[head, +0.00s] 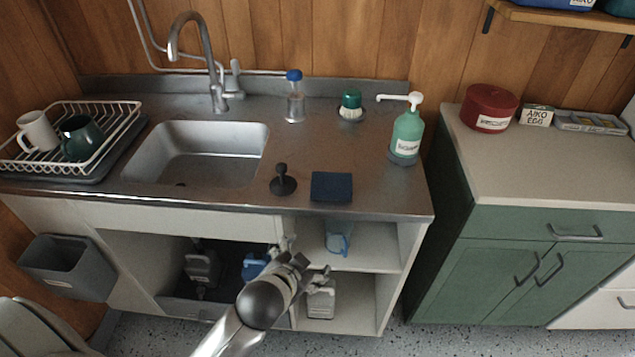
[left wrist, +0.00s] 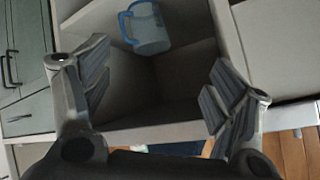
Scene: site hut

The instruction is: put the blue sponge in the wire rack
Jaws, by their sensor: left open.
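The blue sponge (head: 331,187) is a dark blue block lying flat on the steel counter, near its front edge and right of the sink. The white wire rack (head: 112,112) stands on a dark tray at the far left of the counter and holds a white mug (head: 37,131) and a dark green mug (head: 78,138). My left gripper (head: 292,250) is in front of the counter, below its edge and below the sponge. In the left wrist view the left gripper (left wrist: 160,98) is open with nothing between its fingers. My right gripper is not in view.
A black sink plug (head: 283,180) stands just left of the sponge, beside the sink (head: 196,154). A green soap bottle (head: 406,135) is to the right. A blue jug (head: 338,238) is on the shelf below, also in the left wrist view (left wrist: 146,28). A grey bin (head: 68,267) hangs at left.

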